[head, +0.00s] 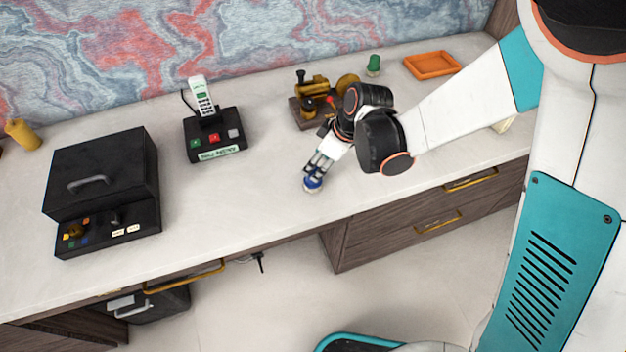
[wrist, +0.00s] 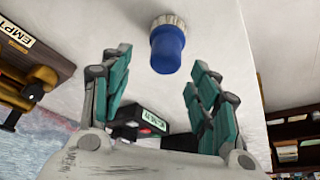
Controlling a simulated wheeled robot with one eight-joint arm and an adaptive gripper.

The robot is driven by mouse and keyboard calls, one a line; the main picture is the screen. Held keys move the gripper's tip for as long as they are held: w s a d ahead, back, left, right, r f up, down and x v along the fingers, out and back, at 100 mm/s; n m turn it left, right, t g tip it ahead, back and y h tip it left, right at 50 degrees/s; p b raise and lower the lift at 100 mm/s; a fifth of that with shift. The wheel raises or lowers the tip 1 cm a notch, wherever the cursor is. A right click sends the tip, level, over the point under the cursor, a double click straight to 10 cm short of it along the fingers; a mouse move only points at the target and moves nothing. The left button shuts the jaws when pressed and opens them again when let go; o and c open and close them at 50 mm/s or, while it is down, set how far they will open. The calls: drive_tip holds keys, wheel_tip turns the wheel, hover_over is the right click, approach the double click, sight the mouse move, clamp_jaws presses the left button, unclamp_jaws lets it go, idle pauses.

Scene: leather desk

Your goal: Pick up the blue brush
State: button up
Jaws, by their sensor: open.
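The blue brush (wrist: 167,50) stands out in the wrist view as a short blue cylinder with a pale ribbed end. It is beyond my fingertips and roughly centred between them. In the head view the blue brush (head: 313,184) is on the white desktop near the front edge, at the tip of my gripper. My gripper (wrist: 158,75) is open, its teal-padded fingers spread to either side with nothing between them. In the head view my gripper (head: 318,168) is small and partly hides the brush. I cannot tell whether the fingers touch it.
A brown and gold device (head: 312,98) stands close behind my gripper. A black phone base (head: 214,135) is to the left, and a large black box (head: 100,170) is farther left. An orange tray (head: 432,64) and a green object (head: 373,66) are at the back right. The desktop between phone and brush is clear.

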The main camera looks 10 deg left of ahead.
sight(314, 170)
drive_tip(key=x, duration=0.1)
drive_tip(key=b+x, duration=0.1)
drive_tip(key=x, duration=0.1)
drive_tip(key=b+x, duration=0.1)
drive_tip(key=x, duration=0.1)
drive_tip(key=shift+s, duration=0.3)
drive_tip(key=c, duration=1.2)
drive_tip(key=shift+r, duration=0.1)
wheel_tip(314, 170, up, 20)
drive_tip(key=p, duration=0.7)
drive_tip(key=shift+s, duration=0.15)
